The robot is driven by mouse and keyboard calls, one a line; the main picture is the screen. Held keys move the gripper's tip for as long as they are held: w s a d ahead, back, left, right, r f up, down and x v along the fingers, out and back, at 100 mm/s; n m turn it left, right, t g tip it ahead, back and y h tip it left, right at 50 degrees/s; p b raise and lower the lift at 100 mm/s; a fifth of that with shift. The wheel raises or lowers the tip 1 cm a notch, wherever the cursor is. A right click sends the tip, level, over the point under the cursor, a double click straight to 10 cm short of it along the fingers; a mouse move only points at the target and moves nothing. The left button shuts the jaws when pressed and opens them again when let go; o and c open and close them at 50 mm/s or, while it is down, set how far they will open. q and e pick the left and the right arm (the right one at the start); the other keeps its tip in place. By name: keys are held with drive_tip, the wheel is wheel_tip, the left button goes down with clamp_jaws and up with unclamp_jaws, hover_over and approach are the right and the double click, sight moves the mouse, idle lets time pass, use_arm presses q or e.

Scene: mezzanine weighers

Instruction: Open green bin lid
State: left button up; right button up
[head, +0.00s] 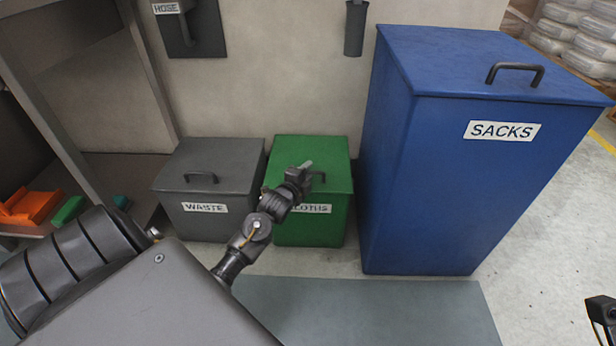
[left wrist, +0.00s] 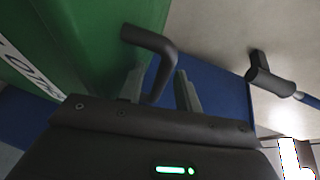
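The green bin (head: 310,231) stands on the floor with its lid (head: 288,153) down and a "CLOTHS" label partly hidden by my left gripper. My left gripper (head: 306,167) is over the right part of the lid, at its dark handle (head: 319,174). In the left wrist view, the bent handle (left wrist: 152,40) reaches between the two fingers of my left gripper (left wrist: 161,92). The fingers look apart, with narrow gaps beside the bar. The green surface (left wrist: 90,40) fills the upper left there. A dark part of my right arm shows at the lower right edge in the head view; its fingers are not clear.
A grey waste bin (head: 205,165) stands close on the left. A tall blue sacks bin (head: 420,190) stands on the right. A wall (head: 280,80) is behind the bins. A shelf with orange pieces (head: 30,205) is at the far left. Open floor (head: 545,240) lies at right.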

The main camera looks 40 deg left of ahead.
use_arm(q)
drive_tip(key=shift+w, duration=0.25)
clamp_jaws()
idle(0.3)
